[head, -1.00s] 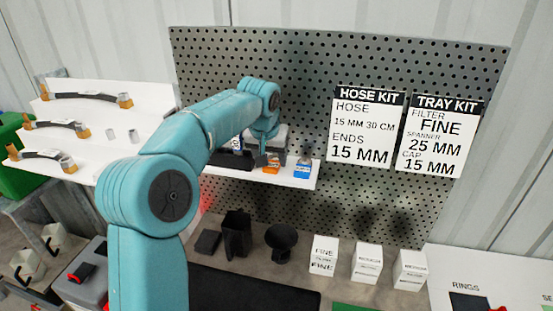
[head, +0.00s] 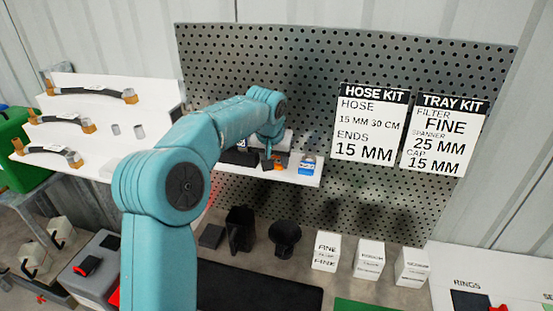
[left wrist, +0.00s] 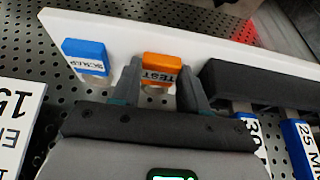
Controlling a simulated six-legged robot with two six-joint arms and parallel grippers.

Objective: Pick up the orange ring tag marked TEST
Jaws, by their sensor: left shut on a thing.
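The orange ring tag marked TEST (left wrist: 161,68) stands on the white shelf in the left wrist view, between my two fingers. It also shows small in the head view (head: 281,161), beside my gripper tips. My left gripper (left wrist: 157,88) is shut on the tag, one finger on each side. In the head view my left gripper (head: 267,157) points down at the shelf's front edge. The lower part of the tag is partly hidden by the gripper. My right gripper is not in view.
A blue tag marked SCRAP (left wrist: 87,55) stands close beside the orange one on the white shelf (left wrist: 200,45). A black block (left wrist: 250,83) lies on the other side, with blue-ended spanners (left wrist: 299,138) near it. A pegboard (head: 300,60) rises behind.

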